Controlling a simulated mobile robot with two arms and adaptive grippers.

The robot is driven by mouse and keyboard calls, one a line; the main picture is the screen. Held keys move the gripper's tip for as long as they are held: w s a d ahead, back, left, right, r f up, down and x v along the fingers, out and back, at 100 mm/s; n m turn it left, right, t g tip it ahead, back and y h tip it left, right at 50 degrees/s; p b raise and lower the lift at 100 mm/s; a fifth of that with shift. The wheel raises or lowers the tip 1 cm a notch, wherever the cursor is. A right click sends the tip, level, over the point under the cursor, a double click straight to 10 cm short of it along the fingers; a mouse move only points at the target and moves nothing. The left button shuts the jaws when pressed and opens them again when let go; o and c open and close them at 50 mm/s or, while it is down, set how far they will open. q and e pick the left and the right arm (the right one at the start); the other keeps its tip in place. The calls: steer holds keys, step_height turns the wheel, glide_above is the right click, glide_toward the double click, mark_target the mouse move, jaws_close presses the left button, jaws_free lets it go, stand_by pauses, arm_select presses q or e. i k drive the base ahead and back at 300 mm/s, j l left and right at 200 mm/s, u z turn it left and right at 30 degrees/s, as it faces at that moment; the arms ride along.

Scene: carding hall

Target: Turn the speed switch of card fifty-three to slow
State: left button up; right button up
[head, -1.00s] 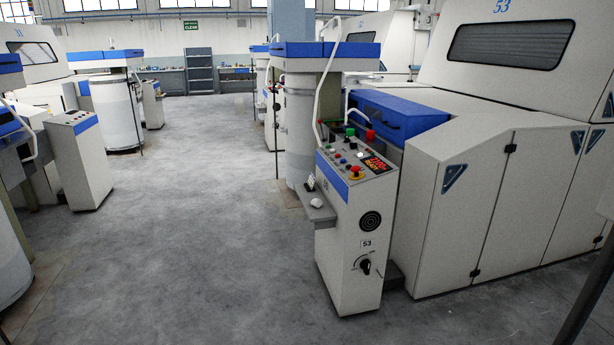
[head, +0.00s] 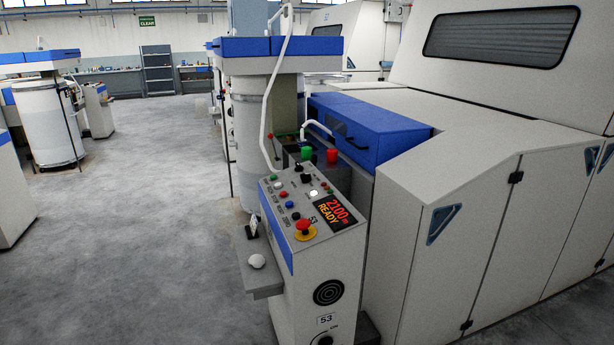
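The control post of card fifty-three (head: 300,275) stands in the centre, with a sloped panel and a "53" plate (head: 326,320) on its front. Below the plate, a black rotary knob (head: 325,340) is cut off by the bottom edge, so its setting cannot be told. The small panel lettering is too small to read. Neither gripper is in view.
The white card machine (head: 450,200) with a blue cover (head: 372,128) fills the right. A white can (head: 250,150) stands behind. The grey floor at left is clear.

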mark_target(298, 168)
steer(key=i+l, duration=0.15)
steer(key=i, duration=0.3)
steer(key=i+l, duration=0.15)
steer(key=i, duration=0.25)
steer(key=i+l+u, duration=0.1)
steer(key=i, duration=0.35)
